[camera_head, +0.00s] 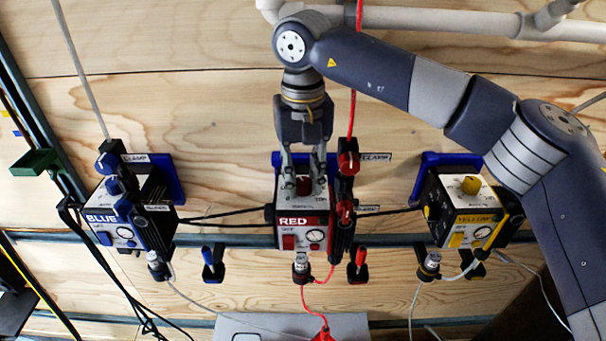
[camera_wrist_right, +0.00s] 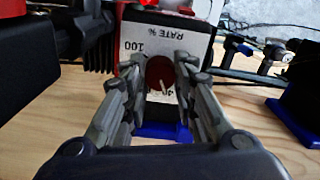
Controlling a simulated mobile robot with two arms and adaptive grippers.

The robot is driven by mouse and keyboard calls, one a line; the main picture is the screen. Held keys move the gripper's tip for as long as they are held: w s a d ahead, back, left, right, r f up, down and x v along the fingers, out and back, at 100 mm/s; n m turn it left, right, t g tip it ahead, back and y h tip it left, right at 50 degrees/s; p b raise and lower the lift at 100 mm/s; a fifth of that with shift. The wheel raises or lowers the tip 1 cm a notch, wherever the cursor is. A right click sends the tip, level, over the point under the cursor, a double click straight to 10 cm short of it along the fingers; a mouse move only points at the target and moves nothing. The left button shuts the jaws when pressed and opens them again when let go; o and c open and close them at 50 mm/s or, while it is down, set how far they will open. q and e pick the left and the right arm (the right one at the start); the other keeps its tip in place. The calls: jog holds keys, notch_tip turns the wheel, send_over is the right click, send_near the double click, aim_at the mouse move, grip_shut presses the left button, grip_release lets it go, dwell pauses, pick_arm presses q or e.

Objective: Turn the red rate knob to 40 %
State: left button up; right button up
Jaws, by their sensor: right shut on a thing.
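The red unit (camera_head: 287,211) is a white box with a RED label, in the middle of the head view. Its dark red rate knob (camera_head: 304,187) is on the top face and also shows in the right wrist view (camera_wrist_right: 160,73). My right gripper (camera_head: 304,172) comes down from above, with its fingers on both sides of the knob, shut on it. In the wrist view the RATE % plate (camera_wrist_right: 170,32) shows "100" at its left; a pale pointer mark is on the knob's near side. Another number beside it is partly hidden and unreadable. My left gripper is not in view.
A blue unit (camera_head: 105,219) stands left and a yellow unit (camera_head: 468,203) stands right, joined by dark cables. A red clamp (camera_head: 348,160) and a red line stand close to the right of the knob. Plain wood panel (camera_head: 200,100) lies behind.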

aim_at(303, 181)
jog(key=o, duration=1.1)
jog(key=shift+r, duration=3.8)
